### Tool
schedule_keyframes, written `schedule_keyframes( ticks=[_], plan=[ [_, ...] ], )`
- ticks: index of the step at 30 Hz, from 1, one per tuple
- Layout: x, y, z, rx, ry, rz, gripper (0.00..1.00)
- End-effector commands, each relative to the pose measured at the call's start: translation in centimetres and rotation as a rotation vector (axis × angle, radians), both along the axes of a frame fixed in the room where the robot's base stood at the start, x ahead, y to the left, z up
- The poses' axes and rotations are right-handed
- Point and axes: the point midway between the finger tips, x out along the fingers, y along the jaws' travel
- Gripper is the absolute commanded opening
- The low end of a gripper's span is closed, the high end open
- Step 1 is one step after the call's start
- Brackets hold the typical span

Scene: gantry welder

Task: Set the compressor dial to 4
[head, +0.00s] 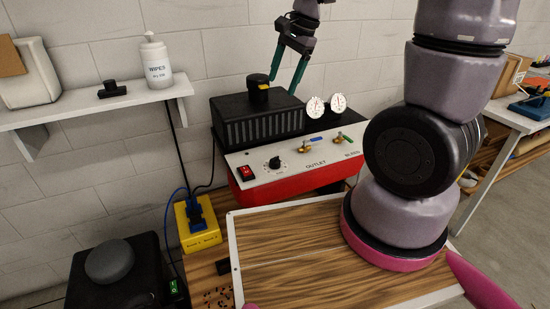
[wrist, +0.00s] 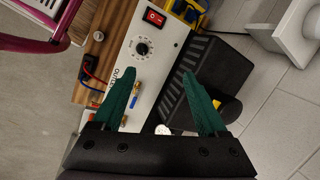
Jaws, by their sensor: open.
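The compressor (head: 300,157) has a red body, a pale front panel and a black finned top. Its dial (head: 274,163) is a small black knob on a white scale, right of a red switch (head: 246,172). In the wrist view the dial (wrist: 142,48) shows as a black round knob with a ring of marks, too small to read. My gripper (head: 282,90) is above the compressor's black top with its green fingers apart and empty. In the wrist view the gripper (wrist: 160,75) is open, with the dial beyond the fingertips. The pointer's setting cannot be told.
Two gauges (head: 326,104) and brass valves marked OUTLET and BLEED are right of the dial. A yellow box (head: 197,223) with plugs and cables stands to the left.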

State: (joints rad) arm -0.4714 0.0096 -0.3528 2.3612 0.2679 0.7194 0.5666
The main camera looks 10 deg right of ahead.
Motion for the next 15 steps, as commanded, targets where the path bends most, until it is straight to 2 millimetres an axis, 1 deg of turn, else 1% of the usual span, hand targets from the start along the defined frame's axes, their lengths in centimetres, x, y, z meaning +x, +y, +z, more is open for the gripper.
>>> schedule_keyframes(
  ticks=[1,6,9,10,12,15],
  plan=[
    [0.5,0.7,-2.4,-0.022,0.053,-0.039,0.76],
    [1.8,1.7,-9.1,-0.108,0.164,-0.202,0.76],
    [2.2,1.9,-12.2,-0.164,0.198,-0.280,0.76],
    [2.3,1.9,-12.9,-0.180,0.204,-0.300,0.76],
    [2.4,1.8,-14.3,-0.209,0.212,-0.338,0.76],
    [2.6,1.7,-15.4,-0.235,0.215,-0.368,0.76]
  ],
)
